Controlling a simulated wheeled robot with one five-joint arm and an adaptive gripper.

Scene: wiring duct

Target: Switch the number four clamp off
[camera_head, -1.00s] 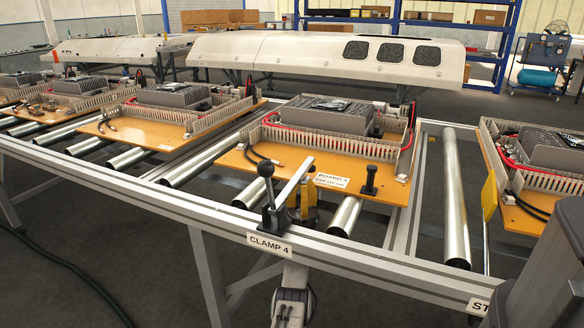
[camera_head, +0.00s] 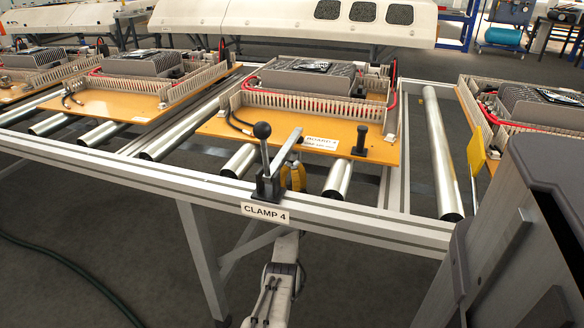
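The number four clamp (camera_head: 267,187) stands on the front rail above a white "CLAMP 4" label (camera_head: 265,212). A flat silver clamp arm (camera_head: 286,148) reaches from the clamp toward the front edge of the orange board 4 (camera_head: 295,125). My gripper (camera_head: 293,179), with yellow fingers, is just behind and right of the clamp base, below the silver arm. The clamp and rail partly hide it, so its opening is unclear. My white arm comes up from below the rail.
Metal rollers (camera_head: 440,150) fill the conveyor frame. A black post (camera_head: 359,140) stands on the board's front right. A yellow plate (camera_head: 477,150) is farther right. A green hose (camera_head: 70,262) lies on the floor at left.

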